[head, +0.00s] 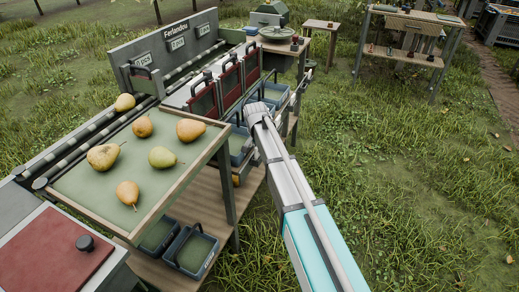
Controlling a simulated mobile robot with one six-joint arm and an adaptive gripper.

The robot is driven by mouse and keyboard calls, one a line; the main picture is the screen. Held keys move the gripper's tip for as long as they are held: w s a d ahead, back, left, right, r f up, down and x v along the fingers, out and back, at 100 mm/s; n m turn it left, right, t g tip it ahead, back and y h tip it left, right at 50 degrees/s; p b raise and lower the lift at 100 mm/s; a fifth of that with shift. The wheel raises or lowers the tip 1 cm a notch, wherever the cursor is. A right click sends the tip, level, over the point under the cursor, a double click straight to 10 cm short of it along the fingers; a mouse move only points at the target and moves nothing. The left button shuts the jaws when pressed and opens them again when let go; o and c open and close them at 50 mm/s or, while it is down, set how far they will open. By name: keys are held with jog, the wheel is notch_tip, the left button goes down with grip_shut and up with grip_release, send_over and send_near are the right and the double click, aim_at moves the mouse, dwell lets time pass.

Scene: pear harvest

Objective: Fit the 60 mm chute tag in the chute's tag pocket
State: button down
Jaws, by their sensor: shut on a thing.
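The sorting bench has a grey back panel (160,48) with a name sign and several small white labels. In front of it stand chutes with dark red fronts (229,81) and black handles. I cannot make out a tag pocket at this size. The 60 mm chute tag cannot be made out. My arm reaches up from the lower right, and its visible end lies beside the right side of the chutes. My gripper and anything in it do not show; they appear hidden beyond the arm.
A green-lined tray (85,190) with several pears (162,157) stands at the left. Blue-grey bins (191,250) sit below. A red-topped box (52,254) is at lower left. A wooden table (408,50) stands at back right. Grass to the right is open.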

jog(key=shift+f+b, duration=0.4)
jog(key=shift+f, duration=0.05)
dwell(0.3)
jog(key=c, duration=0.6)
grip_release()
jog(key=o, duration=0.5)
jog(key=shift+c, duration=0.2)
jog(key=shift+w+r, duration=0.1)
jog(key=shift+r+p, duration=2.95)
jog(key=shift+p, duration=0.1)
